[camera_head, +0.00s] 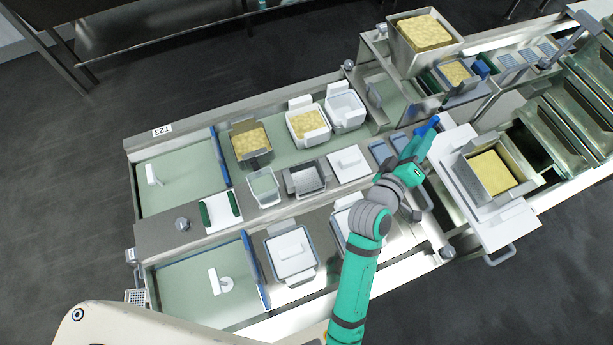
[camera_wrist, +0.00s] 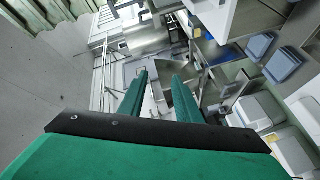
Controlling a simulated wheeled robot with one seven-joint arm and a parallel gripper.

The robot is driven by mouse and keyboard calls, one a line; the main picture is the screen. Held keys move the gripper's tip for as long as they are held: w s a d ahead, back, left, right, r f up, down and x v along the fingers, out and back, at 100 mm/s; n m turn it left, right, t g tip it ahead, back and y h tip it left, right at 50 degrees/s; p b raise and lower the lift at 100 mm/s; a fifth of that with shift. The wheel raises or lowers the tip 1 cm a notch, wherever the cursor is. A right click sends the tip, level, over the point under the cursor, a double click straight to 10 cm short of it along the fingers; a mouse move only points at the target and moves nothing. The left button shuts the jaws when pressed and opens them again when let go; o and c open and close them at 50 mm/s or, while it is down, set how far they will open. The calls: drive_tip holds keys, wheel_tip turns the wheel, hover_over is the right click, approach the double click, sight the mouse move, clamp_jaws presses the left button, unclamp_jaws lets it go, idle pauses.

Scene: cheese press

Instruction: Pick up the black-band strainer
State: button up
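A small strainer with dark grey sides (camera_head: 305,179) sits in the middle of the bench in the head view, empty, between a pale green tub and a white lid. It looks the most like the black-band strainer, but I cannot make out a band for sure. My gripper (camera_head: 419,147) is to the right of it and well apart, above the bench by the press. In the wrist view my gripper (camera_wrist: 158,80) has its two green fingers apart with nothing held between them. I cannot pick out the strainer in the wrist view.
A curd-filled grey mould (camera_head: 251,157) and a curd-filled white mould (camera_head: 310,136) stand behind. The pale green tub (camera_head: 264,188) is close on the left, the white lid (camera_head: 348,163) close on the right. A lidded mould (camera_head: 291,254) stands in front. Blue dividers (camera_head: 255,269) rise nearby.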

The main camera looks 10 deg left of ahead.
drive_tip(key=w+d+r+m+g+h, duration=0.2)
drive_tip(key=w+r, duration=0.1)
drive_tip(key=w, duration=0.1)
drive_tip(key=g+y, duration=0.9)
drive_tip(key=g, duration=0.4)
hover_over(289, 177)
drive_tip(key=f, duration=1.6)
drive_tip(key=shift+s+d, duration=0.15)
drive_tip(key=shift+d, duration=0.2)
drive_tip(key=shift+g, duration=0.3)
drive_tip(key=f, duration=0.4)
drive_tip(key=shift+s+a, duration=0.2)
drive_tip(key=shift+a, duration=0.1)
drive_tip(key=shift+w+a+f, duration=0.1)
drive_tip(key=shift+w+f, duration=0.05)
drive_tip(key=shift+f, duration=1.55)
drive_tip(key=shift+w+a+f, duration=0.1)
drive_tip(key=shift+f, duration=1.55)
drive_tip(key=shift+d, duration=0.1)
